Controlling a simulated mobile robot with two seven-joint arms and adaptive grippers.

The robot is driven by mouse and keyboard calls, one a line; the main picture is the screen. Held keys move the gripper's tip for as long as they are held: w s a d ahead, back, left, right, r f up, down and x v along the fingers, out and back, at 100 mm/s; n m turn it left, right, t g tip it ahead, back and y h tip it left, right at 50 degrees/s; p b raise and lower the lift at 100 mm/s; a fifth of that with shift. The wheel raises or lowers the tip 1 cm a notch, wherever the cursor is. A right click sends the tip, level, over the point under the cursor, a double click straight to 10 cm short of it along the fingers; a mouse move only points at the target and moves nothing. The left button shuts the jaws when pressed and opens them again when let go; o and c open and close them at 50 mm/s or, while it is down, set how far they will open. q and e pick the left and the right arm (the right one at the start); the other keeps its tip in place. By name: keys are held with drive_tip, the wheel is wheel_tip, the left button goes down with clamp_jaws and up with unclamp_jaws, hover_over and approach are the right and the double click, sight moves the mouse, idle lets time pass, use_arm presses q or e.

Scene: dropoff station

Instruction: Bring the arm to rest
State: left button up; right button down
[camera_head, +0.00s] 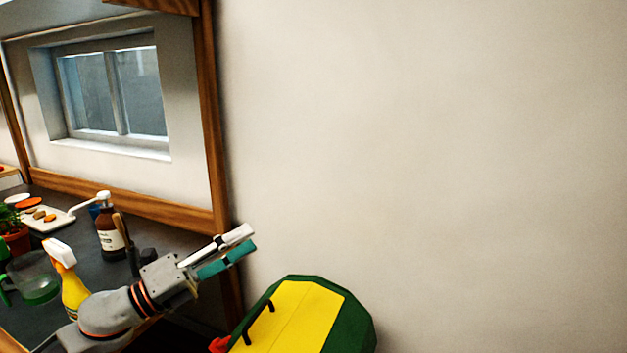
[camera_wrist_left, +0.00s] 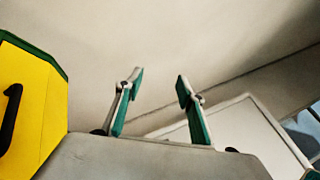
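My left arm comes in from the lower left in the head view. Its left gripper (camera_head: 248,240) is raised in front of the pale wall, pointing up and to the right. In the left wrist view the gripper (camera_wrist_left: 160,80) has its two green-padded fingers apart with nothing between them. My right gripper is in neither view.
A green and yellow container (camera_head: 290,318) with a dark handle stands below and right of the gripper; it also shows in the left wrist view (camera_wrist_left: 32,100). A dark counter (camera_head: 75,283) at left holds a yellow spray bottle (camera_head: 73,290), a brown bottle (camera_head: 110,235) and a clear jug (camera_head: 38,275). The wall side at right is clear.

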use_arm(q)
drive_tip(key=s+a+f+n+t+y, duration=0.2)
drive_tip(key=s+a+f+n+y, duration=0.2)
drive_tip(key=a+f+n+y, duration=0.45)
drive_tip(key=s+a+f+n+t+y, duration=0.2)
drive_tip(key=s+a+f+n+y, duration=0.3)
drive_tip(key=f+n+y, duration=0.75)
drive_tip(key=s+a+f+n+g, duration=0.2)
drive_tip(key=s+a+f+g, duration=0.15)
drive_tip(key=s, duration=0.35)
drive_tip(key=s+a+f+n+g, duration=0.2)
drive_tip(key=s+f+g, duration=0.1)
drive_tip(key=s+f, duration=0.25)
drive_tip(key=s+a+f+n+g, duration=0.2)
drive_tip(key=s+a+f+g, duration=0.15)
drive_tip(key=s, duration=0.35)
drive_tip(key=d+f+n+t+h, duration=0.1)
drive_tip(key=d+f+h, duration=0.1)
drive_tip(key=d+f, duration=0.2)
drive_tip(key=d+f+n+t+h, duration=0.1)
drive_tip(key=d+f+t+h, duration=0.1)
drive_tip(key=d+f, duration=0.3)
drive_tip(key=w+d+f+n+t+h, duration=0.1)
drive_tip(key=d+f+h, duration=0.1)
drive_tip(key=d+f, duration=0.2)
drive_tip(key=shift+d+f+t, duration=0.15)
drive_tip(key=shift+d, duration=0.7)
drive_tip(key=shift+d+f+t, duration=0.1)
drive_tip(key=shift+d+t, duration=0.05)
drive_tip(key=shift+d, duration=0.7)
